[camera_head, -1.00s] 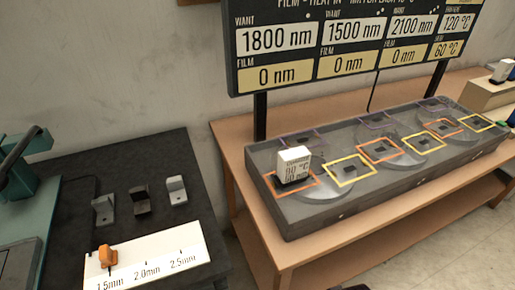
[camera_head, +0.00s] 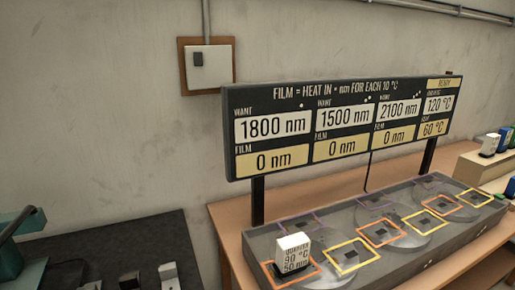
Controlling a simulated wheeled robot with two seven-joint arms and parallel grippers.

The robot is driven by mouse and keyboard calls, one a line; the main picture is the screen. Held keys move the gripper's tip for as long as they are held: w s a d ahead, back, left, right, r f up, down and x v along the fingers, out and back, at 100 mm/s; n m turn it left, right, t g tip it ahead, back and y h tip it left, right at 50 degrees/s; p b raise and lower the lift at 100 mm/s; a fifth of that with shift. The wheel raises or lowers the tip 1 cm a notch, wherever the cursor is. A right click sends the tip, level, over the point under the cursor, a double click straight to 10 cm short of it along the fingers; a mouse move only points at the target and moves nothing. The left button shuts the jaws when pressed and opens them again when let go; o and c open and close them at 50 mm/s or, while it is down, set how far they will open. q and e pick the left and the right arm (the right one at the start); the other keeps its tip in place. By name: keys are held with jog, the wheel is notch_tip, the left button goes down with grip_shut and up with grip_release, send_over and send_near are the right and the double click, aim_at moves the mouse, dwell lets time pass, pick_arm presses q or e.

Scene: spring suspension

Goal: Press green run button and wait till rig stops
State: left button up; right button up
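The grey rig (camera_head: 440,240) is a long low box with round discs and orange, yellow and purple square outlines on top. A white block (camera_head: 294,252) printed "90 °C" and "50 nm" sits at the orange square on its near left end. The display board (camera_head: 350,120) stands behind the rig. It reads WANT 1800, 1500 and 2100 nm, each FILM 0 nm, with 120 °C and 60 °C at the right. A small yellow label at its top right appears to read READY. I cannot make out a green run button. Neither gripper is in view.
The rig stands on a wooden table (camera_head: 228,220). A dark bench (camera_head: 120,245) at left holds small grey brackets (camera_head: 168,275) and teal equipment (camera_head: 22,222). A stepped shelf (camera_head: 478,168) at right holds small blocks (camera_head: 490,145). A switch box (camera_head: 207,68) is on the wall.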

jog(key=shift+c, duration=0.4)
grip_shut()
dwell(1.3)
